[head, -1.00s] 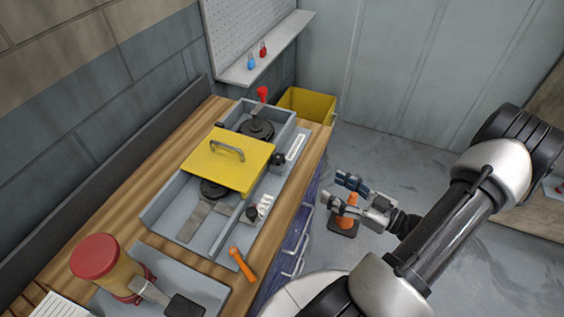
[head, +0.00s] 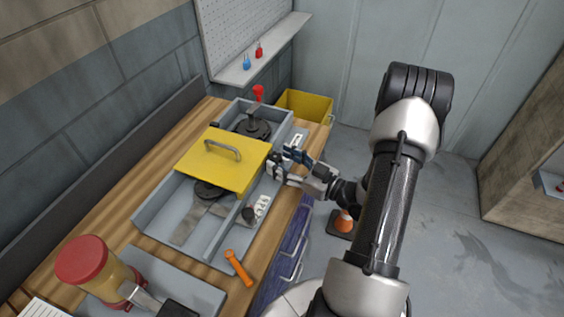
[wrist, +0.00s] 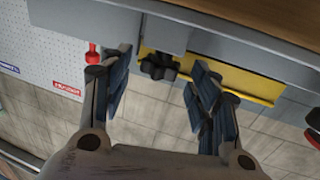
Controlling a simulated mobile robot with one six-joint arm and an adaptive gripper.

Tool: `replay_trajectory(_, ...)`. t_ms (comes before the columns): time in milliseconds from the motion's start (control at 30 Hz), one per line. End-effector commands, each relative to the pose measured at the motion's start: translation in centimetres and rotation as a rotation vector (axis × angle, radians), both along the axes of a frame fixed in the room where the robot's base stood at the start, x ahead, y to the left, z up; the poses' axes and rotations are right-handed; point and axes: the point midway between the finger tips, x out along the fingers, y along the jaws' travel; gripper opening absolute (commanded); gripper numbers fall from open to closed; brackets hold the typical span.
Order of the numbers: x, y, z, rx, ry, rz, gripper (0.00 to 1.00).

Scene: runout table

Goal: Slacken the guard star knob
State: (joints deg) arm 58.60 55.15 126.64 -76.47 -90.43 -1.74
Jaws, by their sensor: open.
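The guard star knob (wrist: 158,66) is black and lobed. In the wrist view it sits at the edge of the yellow guard (wrist: 210,72). In the head view the yellow guard (head: 222,160), with its grey handle, covers the middle of the grey trough; my gripper largely hides the knob at its right side. My gripper (head: 281,163) is open at the trough's right side. In the wrist view, its fingertips (wrist: 157,78) appear on either side of the knob, with gaps on both sides. I cannot tell whether the knob lies between the pads or just beyond them.
A red-topped lever (head: 258,95) stands at the trough's far end. A second black knob (head: 249,214) and an orange-handled tool (head: 238,267) are nearer. A yellow bin (head: 305,104) is behind the bench.

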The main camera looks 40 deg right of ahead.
Motion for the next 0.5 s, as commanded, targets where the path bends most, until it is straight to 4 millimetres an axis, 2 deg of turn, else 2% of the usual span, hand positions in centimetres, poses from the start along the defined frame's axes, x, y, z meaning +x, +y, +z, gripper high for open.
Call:
replay_trajectory(333,0.52,0.17,0.03,0.000,0.000,0.000,0.55)
replay_trajectory(500,0.50,0.16,0.02,0.000,0.000,0.000,0.45)
